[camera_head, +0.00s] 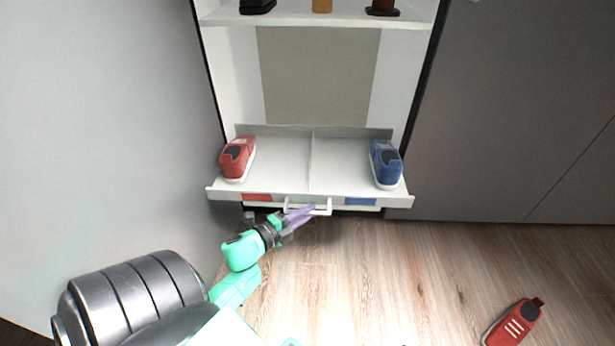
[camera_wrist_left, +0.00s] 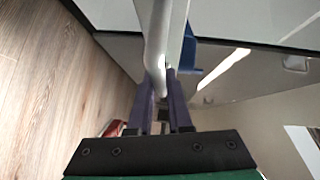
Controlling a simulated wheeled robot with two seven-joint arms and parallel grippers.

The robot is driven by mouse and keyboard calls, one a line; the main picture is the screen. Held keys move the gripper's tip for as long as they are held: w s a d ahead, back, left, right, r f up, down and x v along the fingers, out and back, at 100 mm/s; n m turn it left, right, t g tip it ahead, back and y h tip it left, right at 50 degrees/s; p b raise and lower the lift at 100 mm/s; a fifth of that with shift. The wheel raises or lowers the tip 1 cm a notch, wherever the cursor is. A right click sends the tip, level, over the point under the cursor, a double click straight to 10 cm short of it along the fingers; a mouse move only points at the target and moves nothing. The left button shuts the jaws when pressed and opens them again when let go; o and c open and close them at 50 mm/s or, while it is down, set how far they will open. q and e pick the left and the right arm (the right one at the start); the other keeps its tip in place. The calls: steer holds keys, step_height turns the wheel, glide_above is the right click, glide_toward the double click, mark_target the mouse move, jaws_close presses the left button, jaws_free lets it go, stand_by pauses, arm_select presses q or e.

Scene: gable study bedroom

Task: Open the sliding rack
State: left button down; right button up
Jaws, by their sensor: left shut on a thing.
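The white sliding rack (camera_head: 282,178) sits low in the cabinet, with a white handle (camera_head: 321,207) at the middle of its front edge. A red shoe (camera_head: 238,158) is on its left side and a blue shoe (camera_head: 385,165) on its right side, with a divider between. My left gripper (camera_head: 306,214) is at the handle, its purple fingers shut on it. In the left wrist view the handle (camera_wrist_left: 155,55) runs between the fingers of the left gripper (camera_wrist_left: 162,92).
A red shoe (camera_head: 515,322) lies on the wooden floor (camera_head: 400,275) at lower right. An upper shelf (camera_head: 320,20) holds a few dark and orange items. A grey wall is at left and dark panels (camera_head: 530,100) at right. The floor before the rack is clear.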

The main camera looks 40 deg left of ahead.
arm_select(q)
steer(key=c, duration=0.8)
jaws_free()
steer(key=shift+c, duration=0.2)
steer(key=s+a+r+p, duration=0.2)
steer(key=s+p, duration=0.2)
steer(key=s, duration=1)
steer(key=shift+s, duration=0.2)
arm_select(e)
steer(key=shift+n+g, duration=0.3)
steer(key=shift+g, duration=0.2)
step_height(320, 180, up, 5)
steer(key=shift+d+f, duration=0.1)
steer(key=shift+d, duration=0.05)
steer(key=shift+f, duration=0.1)
